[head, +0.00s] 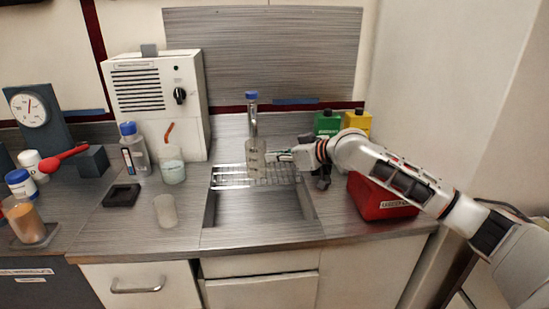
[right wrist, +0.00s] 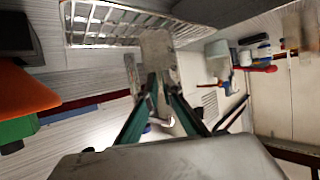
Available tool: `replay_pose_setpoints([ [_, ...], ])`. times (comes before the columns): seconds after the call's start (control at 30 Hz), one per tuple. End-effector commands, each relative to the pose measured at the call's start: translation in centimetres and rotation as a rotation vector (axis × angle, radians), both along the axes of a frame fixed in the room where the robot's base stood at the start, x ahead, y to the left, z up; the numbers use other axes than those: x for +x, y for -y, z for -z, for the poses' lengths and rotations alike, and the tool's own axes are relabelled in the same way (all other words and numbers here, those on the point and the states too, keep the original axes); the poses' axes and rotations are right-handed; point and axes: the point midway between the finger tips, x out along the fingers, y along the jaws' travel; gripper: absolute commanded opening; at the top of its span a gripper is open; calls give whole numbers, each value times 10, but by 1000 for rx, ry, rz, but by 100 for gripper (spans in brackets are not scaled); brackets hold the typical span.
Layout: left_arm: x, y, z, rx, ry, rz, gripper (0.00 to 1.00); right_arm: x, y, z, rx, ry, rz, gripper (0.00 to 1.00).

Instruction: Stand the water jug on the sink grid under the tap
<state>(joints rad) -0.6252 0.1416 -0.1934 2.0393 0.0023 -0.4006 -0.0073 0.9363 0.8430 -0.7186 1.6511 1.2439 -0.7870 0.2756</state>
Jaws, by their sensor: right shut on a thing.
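The water jug (head: 256,161) is a clear, marked vessel, upright in the head view, in front of the tap (head: 253,122) with its blue top. Its lower part overlaps the wire sink grid (head: 228,178) across the back of the sink; I cannot tell whether it touches the grid. My right gripper (head: 279,156) comes from the right and is shut on the jug's side. In the right wrist view the fingers (right wrist: 164,98) close on the greyish jug (right wrist: 158,58), with the grid (right wrist: 95,25) beside it. My left gripper is not in view.
The open sink basin (head: 258,208) lies in front of the grid. A beaker (head: 172,167), a frosted cup (head: 165,211) and a blue-capped bottle (head: 134,150) stand to the left. A red box (head: 378,202) and green (head: 327,123) and yellow (head: 357,120) containers stand to the right.

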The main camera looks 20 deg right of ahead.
Motion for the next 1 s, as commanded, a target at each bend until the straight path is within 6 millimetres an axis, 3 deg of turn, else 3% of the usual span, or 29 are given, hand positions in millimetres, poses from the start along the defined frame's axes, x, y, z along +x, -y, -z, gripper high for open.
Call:
replay_pose_setpoints([
  [0.33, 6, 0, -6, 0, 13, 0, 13, 0, 0, 0, 0, 2, 1, 0],
  [0.4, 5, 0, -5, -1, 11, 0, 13, 0, 0, 1, 0, 2, 1, 19],
  [0.43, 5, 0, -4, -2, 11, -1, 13, 0, 0, 1, 0, 2, 1, 23],
  [0.83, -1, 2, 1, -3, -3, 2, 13, 0, 0, -2, -1, 3, 0, 23],
  [1.0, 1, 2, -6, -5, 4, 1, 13, -18, 11, -14, -3, 5, 2, 23],
])
